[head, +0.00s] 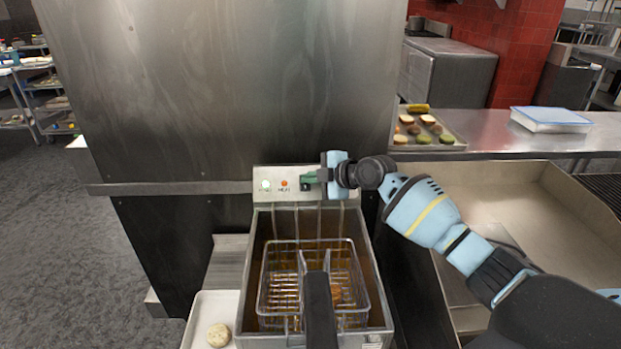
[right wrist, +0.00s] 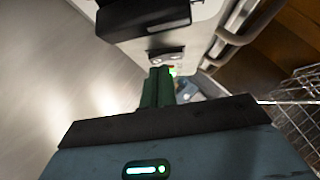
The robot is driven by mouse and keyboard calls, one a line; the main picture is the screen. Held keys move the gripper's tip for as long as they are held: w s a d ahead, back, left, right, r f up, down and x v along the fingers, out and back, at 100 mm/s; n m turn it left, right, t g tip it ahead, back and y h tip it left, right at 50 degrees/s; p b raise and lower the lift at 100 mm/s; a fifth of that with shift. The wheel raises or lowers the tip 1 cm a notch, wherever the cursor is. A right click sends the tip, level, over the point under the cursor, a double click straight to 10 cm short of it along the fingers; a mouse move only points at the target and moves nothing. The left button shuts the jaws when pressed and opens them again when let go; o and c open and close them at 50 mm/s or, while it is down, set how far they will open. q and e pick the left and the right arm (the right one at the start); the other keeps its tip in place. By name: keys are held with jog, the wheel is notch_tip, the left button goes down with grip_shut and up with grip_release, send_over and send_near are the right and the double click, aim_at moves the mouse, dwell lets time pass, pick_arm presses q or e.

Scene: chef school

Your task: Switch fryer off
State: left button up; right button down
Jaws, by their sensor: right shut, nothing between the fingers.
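The fryer (head: 381,322) stands in front of me, with a wire basket (head: 353,265) in its oil and a dark handle toward me. A food piece lies in the basket. Its back panel (head: 262,173) carries a lit greenish-white light (head: 265,185) and an orange light (head: 284,184). My right gripper (head: 308,180) is shut and empty, its green fingers at the panel just right of the lights. The wrist view shows the shut fingers (right wrist: 158,88) close to the panel (right wrist: 190,40); contact cannot be told. The switch itself is hidden or too small to tell. My left gripper is out of view.
A white tray (head: 198,325) with a round bun (head: 219,335) is at the fryer's left. A tall steel panel (head: 220,80) rises behind. To the right are an empty steel basin (head: 540,220), a food tray (head: 400,140) and a lidded container (head: 551,119).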

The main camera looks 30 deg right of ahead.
jog(key=shift+w+d+f+b, duration=0.15)
jog(key=shift+d+f+b, duration=0.2)
jog(key=shift+f, duration=0.05)
jog(key=shift+a+r, duration=0.3)
jog(key=shift+a, duration=0.15)
jog(key=shift+d+r, duration=0.1)
jog(key=shift+d, duration=0.15)
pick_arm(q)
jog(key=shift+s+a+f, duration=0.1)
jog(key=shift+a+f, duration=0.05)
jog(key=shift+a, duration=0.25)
pick_arm(e)
jog(key=shift+r, duration=0.65)
